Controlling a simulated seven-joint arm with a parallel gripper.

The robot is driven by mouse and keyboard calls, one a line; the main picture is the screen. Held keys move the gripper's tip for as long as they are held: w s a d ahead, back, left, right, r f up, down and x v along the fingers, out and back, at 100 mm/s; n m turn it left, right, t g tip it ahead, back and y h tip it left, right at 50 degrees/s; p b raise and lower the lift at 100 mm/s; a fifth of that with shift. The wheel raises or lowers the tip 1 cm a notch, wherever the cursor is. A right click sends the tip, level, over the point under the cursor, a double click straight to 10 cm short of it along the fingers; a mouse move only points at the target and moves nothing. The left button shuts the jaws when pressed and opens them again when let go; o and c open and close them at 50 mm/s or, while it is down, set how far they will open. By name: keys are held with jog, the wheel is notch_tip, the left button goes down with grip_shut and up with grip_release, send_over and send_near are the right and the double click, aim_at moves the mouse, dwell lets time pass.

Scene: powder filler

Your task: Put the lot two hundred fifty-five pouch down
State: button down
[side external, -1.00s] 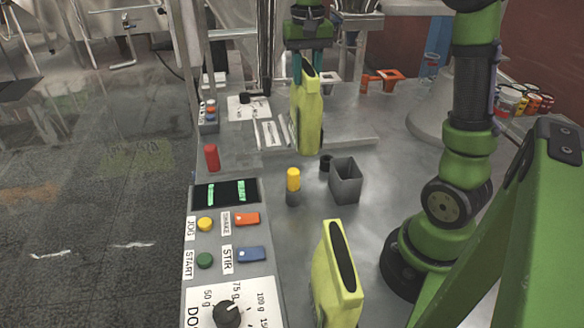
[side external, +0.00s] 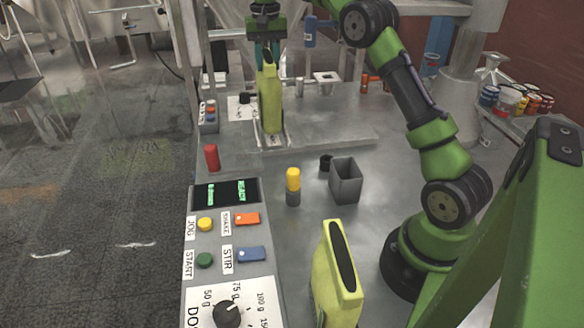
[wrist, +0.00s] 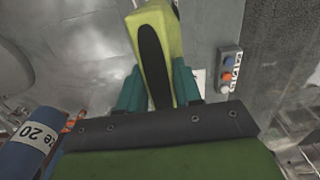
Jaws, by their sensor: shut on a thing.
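My gripper (side external: 267,50) is shut on a yellow-green pouch (side external: 271,105) with a black oval panel. The pouch is upright, its lower end at the pale marked spot on the raised metal plate (side external: 330,140); I cannot tell if it touches. In the wrist view, the teal fingers of my gripper (wrist: 158,88) are on both sides of the held pouch (wrist: 170,25). A second similar pouch (side external: 322,285) stands at the front of the bench. No lot number is readable on either.
The control panel (side external: 198,275) with display (side external: 226,191) lies front left. A yellow-topped post (side external: 293,182), grey open bin (side external: 346,185) and red cylinder (side external: 212,157) stand mid-bench. A blue cylinder (wrist: 35,140) shows at the wrist view's lower left. Coloured jars (side external: 520,103) stand at the right.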

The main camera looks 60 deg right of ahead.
jog(key=shift+f, duration=1.65)
jog(key=c, duration=0.8)
grip_release()
